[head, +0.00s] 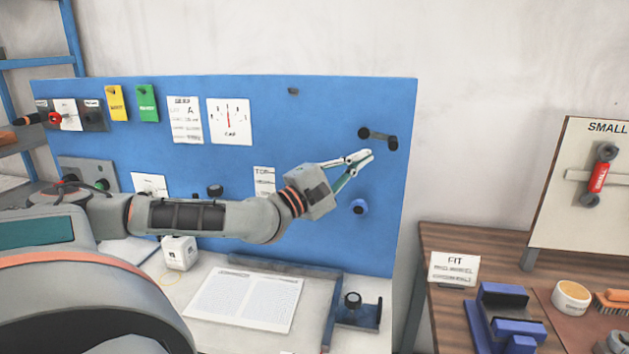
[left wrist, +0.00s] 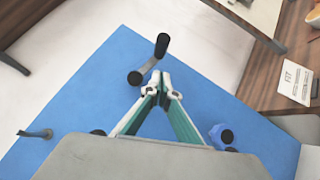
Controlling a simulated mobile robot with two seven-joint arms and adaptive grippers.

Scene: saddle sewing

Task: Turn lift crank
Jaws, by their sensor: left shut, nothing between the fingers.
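The crank (head: 378,138) is a dark grey arm with a black hub and a black knob, mounted near the upper right of the blue panel (head: 300,105). In the left wrist view the crank (left wrist: 149,69) lies just beyond my fingertips. My left gripper (head: 368,155) is shut and empty, its tips just below the crank in the head view. The left wrist view shows the fingertips (left wrist: 160,80) together close to the crank arm; whether they touch it I cannot tell. My right gripper is not in view.
An open book (head: 245,298) and a small clamp-like fixture (head: 355,312) are on the bench below. A wooden table (head: 450,240) with tools stands at the right.

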